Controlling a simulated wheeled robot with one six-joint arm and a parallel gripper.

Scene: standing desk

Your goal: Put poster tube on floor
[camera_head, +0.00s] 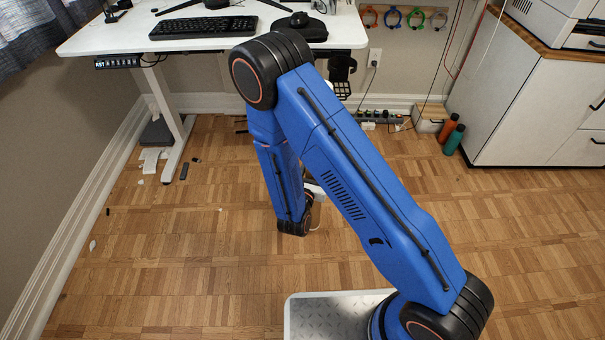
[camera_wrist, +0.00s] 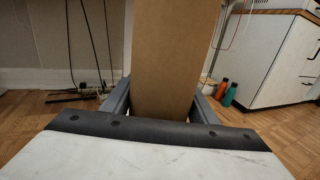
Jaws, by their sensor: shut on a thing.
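The poster tube (camera_wrist: 175,55) is brown, like cardboard, and fills the middle of the wrist view up to the top edge. It stands roughly upright between the two fingers of my gripper (camera_wrist: 160,105), which is shut on it. Its lower end is hidden behind the gripper's dark front edge, and its top is out of the frame. In the head view my blue arm hides the tube and most of the gripper. The wood floor (camera_head: 190,235) shows in front of the desk. I cannot tell whether the tube touches it.
The white standing desk (camera_head: 110,42) is at the back left. A power strip (camera_head: 378,116) and cables lie along the wall. An orange bottle (camera_head: 450,128) and a teal bottle (camera_head: 454,140) stand beside the white cabinet (camera_head: 530,105). Paper scraps (camera_head: 150,160) lie under the desk. Open floor lies at left and right.

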